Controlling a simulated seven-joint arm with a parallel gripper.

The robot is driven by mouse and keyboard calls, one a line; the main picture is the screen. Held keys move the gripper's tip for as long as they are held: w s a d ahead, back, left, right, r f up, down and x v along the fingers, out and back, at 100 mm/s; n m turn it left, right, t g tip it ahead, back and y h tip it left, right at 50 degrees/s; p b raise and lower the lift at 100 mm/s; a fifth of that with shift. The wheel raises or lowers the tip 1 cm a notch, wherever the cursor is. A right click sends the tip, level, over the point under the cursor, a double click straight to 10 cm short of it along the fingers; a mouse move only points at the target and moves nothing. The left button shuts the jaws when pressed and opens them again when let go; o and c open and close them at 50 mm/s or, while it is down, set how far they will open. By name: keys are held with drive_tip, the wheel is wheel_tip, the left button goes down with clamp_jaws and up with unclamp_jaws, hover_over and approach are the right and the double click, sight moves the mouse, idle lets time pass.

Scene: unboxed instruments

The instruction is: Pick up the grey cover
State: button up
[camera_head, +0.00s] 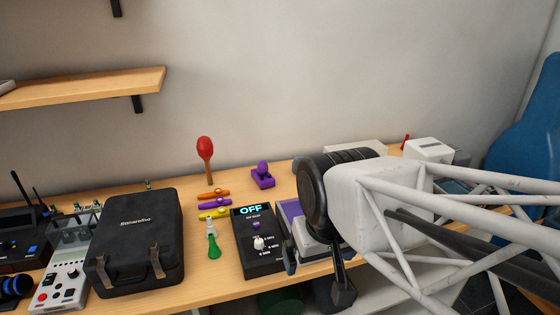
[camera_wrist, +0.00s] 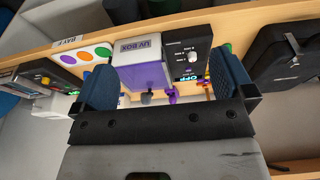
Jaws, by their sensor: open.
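A box labelled UV BOX (camera_wrist: 145,50) has a pale grey panel and a purple part (camera_wrist: 150,76). It lies between the two fingers in the wrist view. In the head view its pale grey part (camera_head: 312,246) shows partly behind my gripper (camera_head: 316,272). I take the pale grey panel as the grey cover, but I cannot be sure. My gripper is open, with one dark blue finger on each side of the box in the wrist view (camera_wrist: 162,78), and nothing is held. I cannot tell how high the fingers are above it.
A black device reading OFF (camera_head: 258,240) stands close left of the box. A panel with coloured circles (camera_wrist: 84,55) is on the box's other side.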

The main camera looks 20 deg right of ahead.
drive_tip(key=n+t+h, duration=0.6)
drive_tip(key=n+h, duration=0.3)
drive_tip(key=n, duration=1.2)
hover_over(298, 165)
drive_tip(key=s+a, duration=0.2)
drive_tip(key=s, duration=1.2)
wheel_tip(298, 165, down, 7)
drive_tip(key=w+f+n+t, duration=0.1)
drive_tip(key=w+f+n, duration=0.1)
drive_tip(key=w+f, duration=0.1)
drive_tip(key=w+f+n+y, duration=0.1)
drive_tip(key=w+f+n, duration=0.2)
drive_tip(key=w, duration=0.1)
drive_tip(key=w+f+n+t, duration=0.1)
drive_tip(key=w+f+n, duration=0.2)
drive_tip(key=f, duration=0.1)
drive_tip(key=shift+w+a+t, duration=0.2)
drive_tip(key=shift+w+t, duration=0.1)
drive_tip(key=shift+x, duration=1.3)
